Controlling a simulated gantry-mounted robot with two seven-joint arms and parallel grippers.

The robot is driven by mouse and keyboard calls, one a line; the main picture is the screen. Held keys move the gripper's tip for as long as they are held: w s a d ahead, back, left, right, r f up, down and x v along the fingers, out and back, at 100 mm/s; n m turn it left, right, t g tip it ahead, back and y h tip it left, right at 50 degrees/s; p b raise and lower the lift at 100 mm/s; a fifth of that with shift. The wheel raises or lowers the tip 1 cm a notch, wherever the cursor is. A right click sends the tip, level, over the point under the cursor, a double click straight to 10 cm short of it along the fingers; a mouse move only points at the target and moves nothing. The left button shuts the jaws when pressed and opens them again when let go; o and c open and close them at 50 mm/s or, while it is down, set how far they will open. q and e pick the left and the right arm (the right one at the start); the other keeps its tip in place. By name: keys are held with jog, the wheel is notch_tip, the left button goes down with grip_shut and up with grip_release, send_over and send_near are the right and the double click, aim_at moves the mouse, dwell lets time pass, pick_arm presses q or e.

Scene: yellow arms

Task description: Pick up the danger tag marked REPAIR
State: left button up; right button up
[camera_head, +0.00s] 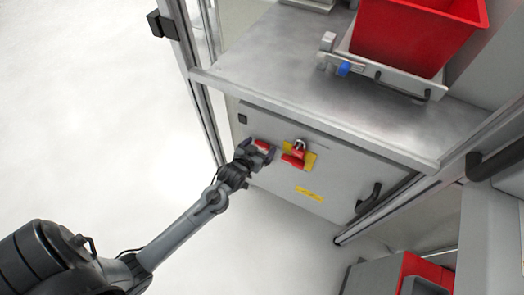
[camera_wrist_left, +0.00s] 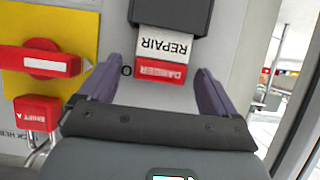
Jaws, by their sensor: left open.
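The danger tag marked REPAIR (camera_wrist_left: 165,55) shows upside down in the left wrist view, with a white part above a red DANGER band. Its far end goes into or behind a dark grey holder (camera_wrist_left: 172,14) on the grey cabinet front. In the head view the tag (camera_head: 262,146) is a small red and white patch at the gripper. My left gripper (camera_wrist_left: 152,88) is open, with its two purple-grey fingers on either side of the tag's red end. It also shows at the cabinet in the head view (camera_head: 262,152). I cannot tell whether the fingers touch the tag. My right gripper is not in view.
Just beside the tag are a red rotary switch (camera_wrist_left: 45,62) on a yellow plate (camera_wrist_left: 75,20) and a red padlock (camera_wrist_left: 37,112). A steel counter (camera_head: 300,75) juts out above, bearing a red bin (camera_head: 405,40). A black handle (camera_head: 368,198) sits lower right. Open floor lies left.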

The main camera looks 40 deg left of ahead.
pick_arm(q)
jog(key=shift+s, duration=0.1)
jog(key=shift+c, duration=0.4)
jog(key=c, duration=1)
jog(key=shift+r, duration=0.15)
jog(key=shift+c, duration=0.2)
